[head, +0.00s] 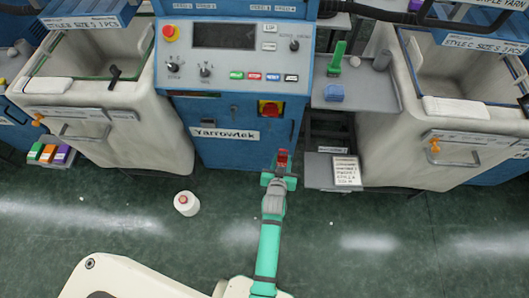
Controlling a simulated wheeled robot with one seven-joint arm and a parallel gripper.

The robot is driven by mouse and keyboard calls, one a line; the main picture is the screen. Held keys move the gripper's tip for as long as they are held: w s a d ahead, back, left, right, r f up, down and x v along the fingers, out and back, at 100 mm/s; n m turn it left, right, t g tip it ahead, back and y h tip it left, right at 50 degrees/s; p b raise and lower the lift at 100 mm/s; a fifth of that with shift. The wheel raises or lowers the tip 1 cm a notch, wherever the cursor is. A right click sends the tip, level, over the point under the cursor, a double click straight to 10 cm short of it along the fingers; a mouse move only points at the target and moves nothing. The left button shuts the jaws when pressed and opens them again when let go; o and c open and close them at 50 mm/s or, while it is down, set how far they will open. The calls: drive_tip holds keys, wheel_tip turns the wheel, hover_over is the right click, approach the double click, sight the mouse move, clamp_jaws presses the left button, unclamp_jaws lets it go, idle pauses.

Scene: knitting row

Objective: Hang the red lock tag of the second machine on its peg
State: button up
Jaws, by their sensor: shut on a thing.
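My gripper (279,174) is at the end of my green arm, low in front of the blue machine marked Yarrowtek (225,150). It is shut on the red lock tag (283,158), which stands up between the fingers. The tag is close to the machine's lower right front in the picture; I cannot tell whether it touches it. A red and yellow rotary switch (270,108) is on the front above the tag. I cannot make out the peg for certain.
A white yarn cone (187,203) stands on the floor to the left. Pale bins (120,145) flank the machine. A grey side shelf (370,95) holds a green item and a blue block. A lower tray (318,172) with a paper card juts out right of my gripper.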

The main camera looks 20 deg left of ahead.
drive_tip(key=w+a+n+g+y, duration=0.1)
drive_tip(key=a, duration=0.6)
drive_tip(key=w+a, duration=0.2)
drive_tip(key=w, duration=0.7)
drive_tip(key=shift+w+f, duration=0.25)
drive_tip(key=shift+f, duration=0.2)
idle(0.5)
drive_tip(key=shift+a, duration=0.1)
idle(0.5)
drive_tip(key=o, duration=1.2)
drive_tip(key=v, duration=1)
drive_tip(key=shift+s+r, duration=0.15)
drive_tip(key=shift+s, duration=0.15)
